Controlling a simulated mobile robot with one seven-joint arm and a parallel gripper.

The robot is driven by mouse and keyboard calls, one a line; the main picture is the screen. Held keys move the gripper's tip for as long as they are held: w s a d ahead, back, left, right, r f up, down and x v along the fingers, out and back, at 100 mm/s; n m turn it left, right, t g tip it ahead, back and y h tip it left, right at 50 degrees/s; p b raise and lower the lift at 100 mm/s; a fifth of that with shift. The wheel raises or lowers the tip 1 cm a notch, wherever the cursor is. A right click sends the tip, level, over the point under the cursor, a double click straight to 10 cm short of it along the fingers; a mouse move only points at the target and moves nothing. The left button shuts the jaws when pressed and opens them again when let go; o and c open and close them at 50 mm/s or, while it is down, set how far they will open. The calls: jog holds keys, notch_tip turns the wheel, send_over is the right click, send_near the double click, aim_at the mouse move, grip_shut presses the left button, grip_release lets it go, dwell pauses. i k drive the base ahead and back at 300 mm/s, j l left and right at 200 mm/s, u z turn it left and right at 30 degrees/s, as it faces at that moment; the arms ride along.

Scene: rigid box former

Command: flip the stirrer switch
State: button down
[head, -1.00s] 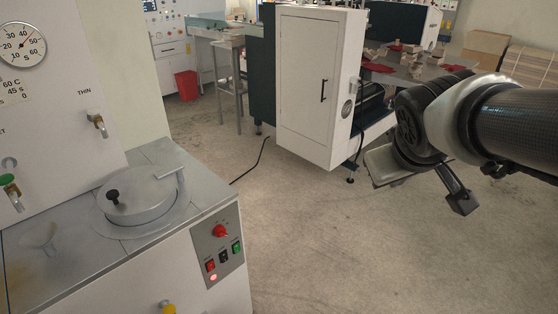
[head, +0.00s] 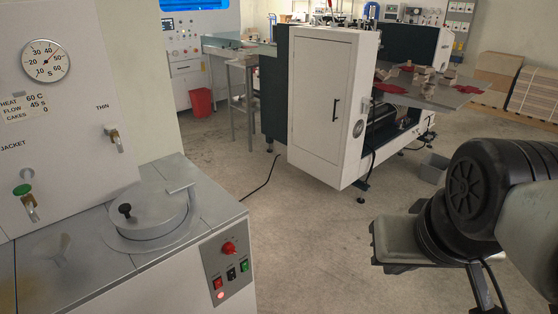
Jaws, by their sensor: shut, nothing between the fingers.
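A small grey control panel (head: 228,268) is on the front of the white cabinet at the lower left. A red lamp (head: 220,295) glows below. The small labels are unreadable, so I cannot tell which one is the stirrer switch. My gripper (head: 425,262) is at the lower right, far to the right of the panel and touching nothing. It is shut and empty; its fingertips are hard to make out.
A round lidded pot (head: 150,217) with a black knob is set into the cabinet top (head: 90,265). A white machine (head: 325,110) stands mid-floor. Open floor (head: 310,255) lies between panel and gripper.

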aim_at(232, 274)
jog(key=j+u, duration=0.15)
jog(key=u, duration=1.25)
jog(key=i+l+u, duration=0.1)
jog(key=k+j, duration=0.05)
